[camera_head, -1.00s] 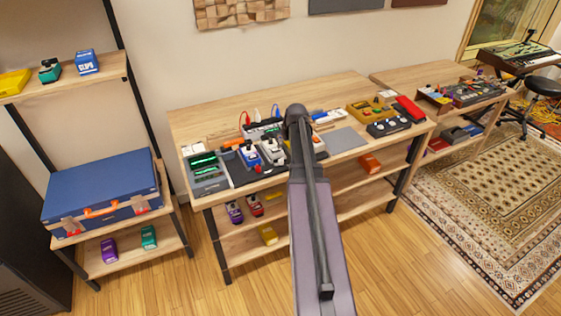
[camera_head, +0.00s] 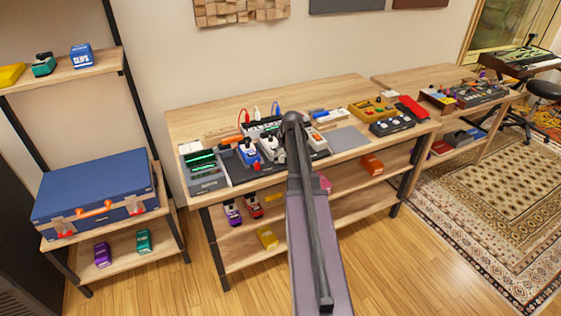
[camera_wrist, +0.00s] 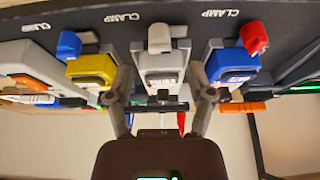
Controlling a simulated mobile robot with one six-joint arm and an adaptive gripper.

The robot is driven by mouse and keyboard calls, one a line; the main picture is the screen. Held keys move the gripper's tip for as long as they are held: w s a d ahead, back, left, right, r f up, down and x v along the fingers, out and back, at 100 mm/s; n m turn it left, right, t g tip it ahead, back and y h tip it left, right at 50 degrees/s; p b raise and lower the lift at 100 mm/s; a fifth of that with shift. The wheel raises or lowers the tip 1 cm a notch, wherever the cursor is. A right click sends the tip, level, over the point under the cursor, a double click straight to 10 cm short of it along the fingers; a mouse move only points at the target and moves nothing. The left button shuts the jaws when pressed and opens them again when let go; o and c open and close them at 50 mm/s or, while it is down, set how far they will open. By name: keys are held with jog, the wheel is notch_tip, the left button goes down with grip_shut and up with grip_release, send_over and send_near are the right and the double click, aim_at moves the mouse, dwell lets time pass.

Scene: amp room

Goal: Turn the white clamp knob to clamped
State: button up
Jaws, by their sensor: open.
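The white clamp (camera_wrist: 163,68) is in the middle of the wrist view, below a "CLAMP" label on the dark board. Its white knob (camera_wrist: 158,38) stands at its top in that view. The white clamp also shows in the head view (camera_head: 269,149), just left of my arm. My gripper (camera_wrist: 162,88) is open. Its two fingers lie on either side of the white clamp's body, with the knob beyond their tips. I cannot tell whether the fingers touch it. In the head view my arm hides the gripper.
A blue clamp with a red knob (camera_wrist: 238,58) is close on the right in the wrist view, and a yellow clamp with a blue knob (camera_wrist: 88,60) close on the left. A grey screen device (camera_head: 203,170) stands at the bench's left. A grey mat (camera_head: 349,138) lies clear.

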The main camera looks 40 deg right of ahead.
aim_at(281, 156)
jog(key=shift+b+x, duration=1.75)
jog(key=shift+x, duration=0.45)
grip_shut()
jog(key=shift+a, duration=0.1)
